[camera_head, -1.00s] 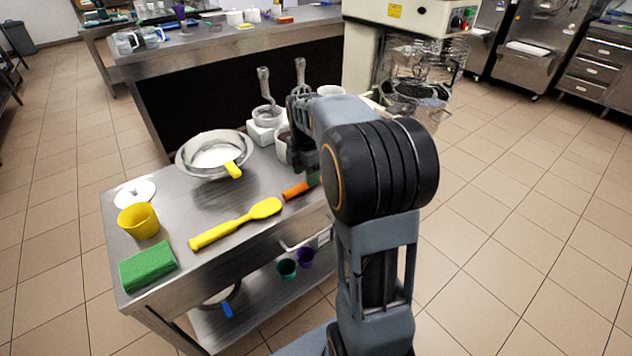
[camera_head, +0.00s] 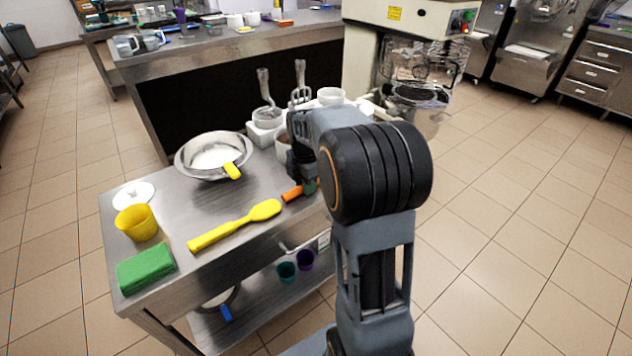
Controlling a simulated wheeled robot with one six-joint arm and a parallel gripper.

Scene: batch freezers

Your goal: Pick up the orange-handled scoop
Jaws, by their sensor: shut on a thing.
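The orange handle of the scoop (camera_head: 292,194) shows near the right edge of the steel table, beside the yellow spatula. The fingertips are partly hidden by my own arm, and I cannot see whether the scoop is clear of the tabletop.
On the steel table (camera_head: 190,212) are a yellow spatula (camera_head: 235,225), a steel bowl with a yellow-handled tool (camera_head: 213,158), a yellow cup (camera_head: 137,222) and a green sponge (camera_head: 145,268). White containers with metal utensils (camera_head: 266,126) stand behind my gripper. A mixing machine (camera_head: 418,70) stands beyond.

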